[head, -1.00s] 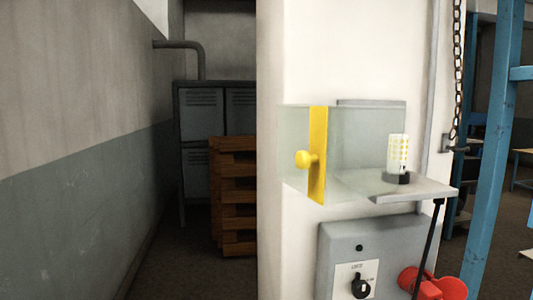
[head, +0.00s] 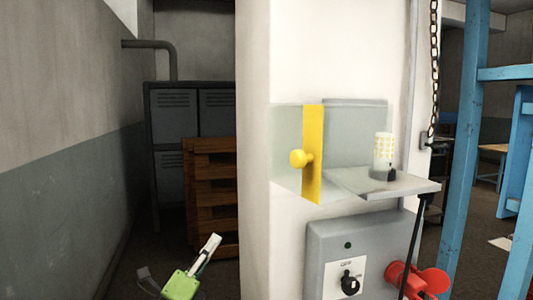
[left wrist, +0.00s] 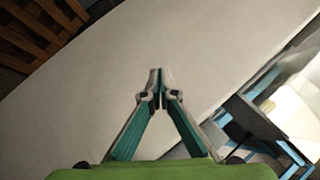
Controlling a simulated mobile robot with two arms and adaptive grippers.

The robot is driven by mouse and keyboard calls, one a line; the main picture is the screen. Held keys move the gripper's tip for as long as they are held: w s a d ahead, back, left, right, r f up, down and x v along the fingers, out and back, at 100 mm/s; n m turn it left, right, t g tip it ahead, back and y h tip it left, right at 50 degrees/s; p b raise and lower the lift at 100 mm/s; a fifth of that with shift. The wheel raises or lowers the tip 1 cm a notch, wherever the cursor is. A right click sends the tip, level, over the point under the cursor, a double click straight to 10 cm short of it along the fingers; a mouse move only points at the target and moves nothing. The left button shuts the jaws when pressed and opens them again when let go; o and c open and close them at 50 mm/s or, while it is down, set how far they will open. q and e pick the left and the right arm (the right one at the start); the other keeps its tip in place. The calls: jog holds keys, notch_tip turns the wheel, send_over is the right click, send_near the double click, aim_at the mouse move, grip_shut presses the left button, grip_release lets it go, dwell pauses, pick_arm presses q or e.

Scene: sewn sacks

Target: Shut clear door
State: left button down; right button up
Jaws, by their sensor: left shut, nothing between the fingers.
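The clear door (head: 285,140) is a see-through panel with a yellow upright strip (head: 313,180) and a round yellow knob (head: 297,158). It stands open, reaching out to the left of a grey backplate and shelf (head: 400,187) on the white pillar. My right gripper is out of view.
The white pillar (head: 255,80) fills the middle. Below the shelf is a grey switch box (head: 325,235) with a black rotary knob and a red fitting (head: 415,280). A chain (head: 434,70) and blue frame (head: 470,150) stand right. Wooden pallets (head: 205,190) are behind left.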

pick_arm(q)
jog(key=s+d+r+m+g+h, duration=0.3)
jog(key=r+m+g+h, duration=0.4)
jog(key=r+m, duration=0.6)
jog(key=s+d+r+m+g+h, duration=0.3)
jog(key=r+m+g+h, duration=0.6)
jog(key=m, duration=0.7)
jog(key=s+r+m+g+y, duration=0.4)
jog(key=s+r+m, duration=0.1)
jog(key=m, duration=0.5)
jog(key=m+g+y+p, duration=0.2)
jog(key=m+y+p, duration=0.15)
jog(key=m, duration=0.35)
send_near(319, 145)
notch_tip(319, 145, down, 2)
jog(key=w+d, duration=0.2)
jog(key=shift+s+d+f, duration=0.2)
jog(key=shift+d, duration=0.2)
